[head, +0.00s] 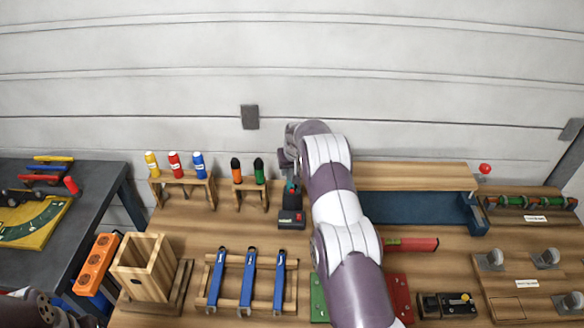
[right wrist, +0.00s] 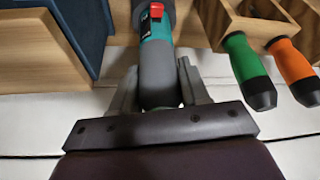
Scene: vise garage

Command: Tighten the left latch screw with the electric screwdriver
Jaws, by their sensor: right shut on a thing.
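The electric screwdriver (head: 291,190) is teal and dark grey and stands upright at the back of the bench, with a dark block with a red patch at its lower end. My right gripper (head: 289,160) is shut on its upper part. In the right wrist view the screwdriver (right wrist: 158,62), with a red button, lies between the two fingers (right wrist: 160,88). Its tip cannot be made out. A small dark latch-like block with a yellow top (head: 447,304) sits at the front right; I cannot tell whether it carries the left latch screw.
A rack with orange and green handled tools (head: 250,183) stands close left of the screwdriver. Coloured bottles (head: 175,165), blue clamps (head: 250,280) and a wooden box (head: 148,262) are further left. A blue vise-like bar (head: 415,210) and a red level (head: 412,244) lie right of my arm.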

